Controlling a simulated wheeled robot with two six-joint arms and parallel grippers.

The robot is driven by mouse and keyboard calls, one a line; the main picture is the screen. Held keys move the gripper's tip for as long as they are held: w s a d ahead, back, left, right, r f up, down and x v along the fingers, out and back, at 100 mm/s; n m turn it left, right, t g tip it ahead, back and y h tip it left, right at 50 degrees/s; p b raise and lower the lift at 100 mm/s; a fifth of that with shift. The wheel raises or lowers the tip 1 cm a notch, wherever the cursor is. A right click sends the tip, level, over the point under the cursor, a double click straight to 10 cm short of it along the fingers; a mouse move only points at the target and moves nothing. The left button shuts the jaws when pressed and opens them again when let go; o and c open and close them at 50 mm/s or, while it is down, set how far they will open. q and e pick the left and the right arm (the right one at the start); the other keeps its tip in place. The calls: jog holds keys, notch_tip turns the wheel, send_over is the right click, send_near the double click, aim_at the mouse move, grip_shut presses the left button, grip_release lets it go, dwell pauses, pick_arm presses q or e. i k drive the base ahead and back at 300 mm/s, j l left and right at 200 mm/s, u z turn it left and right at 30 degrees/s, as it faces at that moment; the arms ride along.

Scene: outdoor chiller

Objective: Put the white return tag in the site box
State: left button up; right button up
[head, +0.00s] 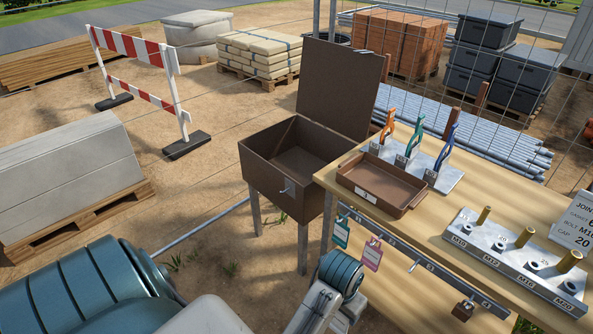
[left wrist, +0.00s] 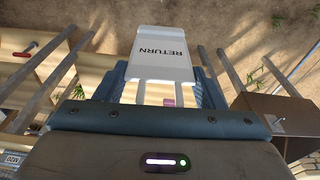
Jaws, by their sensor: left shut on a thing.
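The white return tag (left wrist: 160,58), lettered RETURN, is held in my left gripper (left wrist: 160,90) in the left wrist view, with the lettering upside down there. The gripper's blue-grey fingers are shut on it, one at each side. In the head view my left arm reaches in from the lower left to just in front of the bench; I cannot make out the tag there. The brown site box (head: 272,185) stands on legs left of the bench, its lid raised and its visible inside empty. It also shows at the right of the left wrist view (left wrist: 262,118). My right gripper is not in view.
The wooden bench (head: 430,230) carries a brown tray (head: 383,185), coloured-handled tools and a bolt block (head: 515,258). Open ground lies left of the box.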

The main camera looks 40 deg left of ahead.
aim_at(296, 200)
jog(key=i+j, duration=0.15)
jog(key=j, duration=0.25)
jog(key=i+j, duration=0.2)
jog(key=j, duration=0.2)
jog(key=i+j, duration=0.15)
jog(key=j, duration=0.25)
jog(key=i+j+u, duration=0.1)
jog(key=j, duration=0.35)
jog(key=i+j, duration=0.55)
jog(key=j, duration=0.2)
jog(key=i+j, duration=0.25)
jog(key=j, duration=0.2)
jog(key=i, duration=0.25)
jog(key=u, duration=0.05)
